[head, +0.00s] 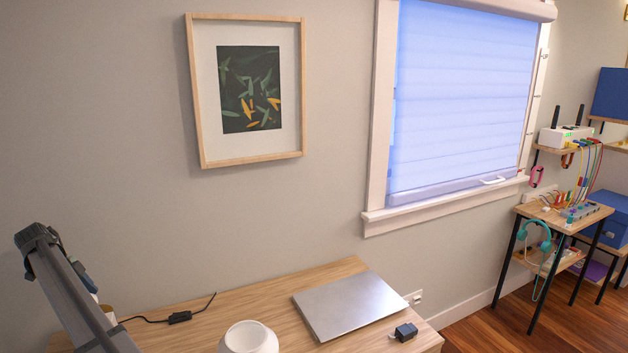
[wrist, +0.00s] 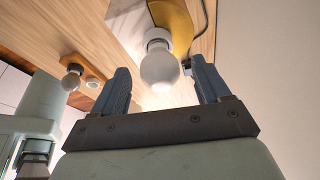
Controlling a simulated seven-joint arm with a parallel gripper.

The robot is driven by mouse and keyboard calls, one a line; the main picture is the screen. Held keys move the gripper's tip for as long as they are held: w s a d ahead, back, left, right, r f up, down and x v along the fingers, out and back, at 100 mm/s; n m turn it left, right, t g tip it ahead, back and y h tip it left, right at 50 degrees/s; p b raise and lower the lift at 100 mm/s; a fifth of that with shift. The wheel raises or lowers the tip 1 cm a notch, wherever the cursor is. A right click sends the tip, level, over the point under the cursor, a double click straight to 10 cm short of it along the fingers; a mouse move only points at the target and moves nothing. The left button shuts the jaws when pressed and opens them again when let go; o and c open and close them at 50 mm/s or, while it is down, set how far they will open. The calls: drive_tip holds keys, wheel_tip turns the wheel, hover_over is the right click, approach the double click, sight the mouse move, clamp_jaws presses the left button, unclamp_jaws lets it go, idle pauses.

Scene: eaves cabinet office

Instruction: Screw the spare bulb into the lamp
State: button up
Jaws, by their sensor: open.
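In the wrist view, a white globe bulb (wrist: 159,72) shows between and beyond my gripper's two fingers. Its neck meets a pale collar (wrist: 158,36) by a yellow lamp part (wrist: 173,22); I cannot tell how far it is seated. My gripper (wrist: 161,68) is open, with a gap on both sides of the bulb and no clear contact. A second bulb (wrist: 71,80) shows at the left by a wooden holder (wrist: 76,61), next to a small round pale piece (wrist: 94,82). The head view shows neither the bulbs nor my fingers clearly.
The wooden desk (head: 265,297) carries a closed silver laptop (head: 350,303), a small dark box (head: 405,331) and a black cord with an inline switch (head: 180,317). The wall stands behind the desk. A side table (head: 565,217) with cables stands far right.

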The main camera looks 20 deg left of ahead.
drive_tip(key=n, duration=0.3)
drive_tip(key=n+t+y, duration=0.1)
drive_tip(key=shift+s+d, duration=0.1)
drive_tip(key=shift+d, duration=0.15)
drive_tip(key=n, duration=0.2)
drive_tip(key=n+y, duration=0.1)
drive_tip(key=n, duration=0.1)
drive_tip(key=shift+s+d+n+t+y, duration=0.1)
drive_tip(key=shift+d+n+t+y, duration=0.1)
drive_tip(key=shift+n+t+y, duration=0.1)
drive_tip(key=n+y, duration=0.1)
drive_tip(key=n, duration=0.2)
drive_tip(key=shift+n, duration=0.4)
drive_tip(key=n, duration=0.2)
drive_tip(key=n+y, duration=0.1)
drive_tip(key=n, duration=0.1)
drive_tip(key=shift+d+y, duration=0.15)
drive_tip(key=shift+y, duration=0.15)
drive_tip(key=n, duration=0.2)
drive_tip(key=n+g+y, duration=0.1)
drive_tip(key=n, duration=0.1)
drive_tip(key=n+g, duration=0.1)
drive_tip(key=n, duration=0.1)
drive_tip(key=shift+w, duration=0.35)
drive_tip(key=n+g, duration=0.1)
drive_tip(key=n, duration=0.2)
drive_tip(key=n+g+y, duration=0.1)
drive_tip(key=n, duration=0.2)
drive_tip(key=shift+w+d, duration=0.15)
